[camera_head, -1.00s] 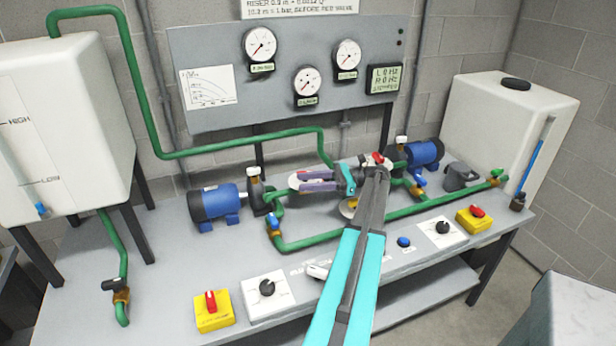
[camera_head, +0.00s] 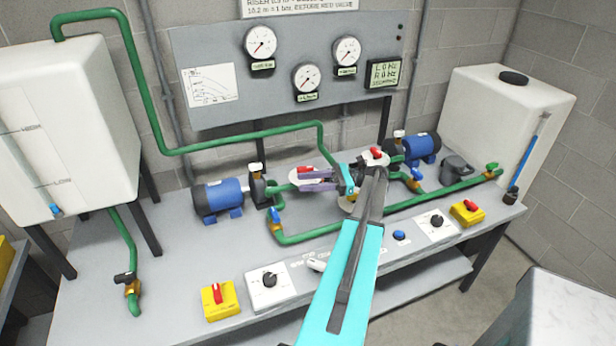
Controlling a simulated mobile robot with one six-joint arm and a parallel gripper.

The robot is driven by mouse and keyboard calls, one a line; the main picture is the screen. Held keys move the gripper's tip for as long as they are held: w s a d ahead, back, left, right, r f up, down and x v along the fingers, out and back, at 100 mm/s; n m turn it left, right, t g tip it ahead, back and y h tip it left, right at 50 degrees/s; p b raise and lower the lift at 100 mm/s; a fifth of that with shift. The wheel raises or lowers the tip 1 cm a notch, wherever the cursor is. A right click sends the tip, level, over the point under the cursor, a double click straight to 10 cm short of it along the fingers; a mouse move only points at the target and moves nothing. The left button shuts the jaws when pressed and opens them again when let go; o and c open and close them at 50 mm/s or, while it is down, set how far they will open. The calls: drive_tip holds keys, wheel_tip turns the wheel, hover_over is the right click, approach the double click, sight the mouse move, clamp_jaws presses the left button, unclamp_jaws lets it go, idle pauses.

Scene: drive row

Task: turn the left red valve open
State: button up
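The left red valve (camera_head: 304,169) is a small red handle on a white round dial, on the green pipework behind the bench's middle. A second red valve (camera_head: 376,153) with its own white dial stands to its right, close to my arm. My gripper (camera_head: 309,181) has two purple-grey fingers pointing left, at the left dial. The fingers look apart, with nothing seen between them. They cover part of the dial. I cannot tell whether they touch the handle.
Blue pumps (camera_head: 219,198) and green pipes (camera_head: 310,236) surround the valves. White tanks (camera_head: 85,130) stand at both sides, with a gauge panel (camera_head: 220,55) behind. Yellow switch boxes (camera_head: 220,301) and white knob plates line the bench front.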

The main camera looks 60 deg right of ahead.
drive_tip(key=shift+s+a+r+p, duration=0.2)
drive_tip(key=shift+s+a+p, duration=0.4)
drive_tip(key=shift+p, duration=1.7)
drive_tip(key=shift+a+f+p, duration=0.1)
drive_tip(key=shift+a+p, duration=0.15)
drive_tip(key=shift+p, duration=0.1)
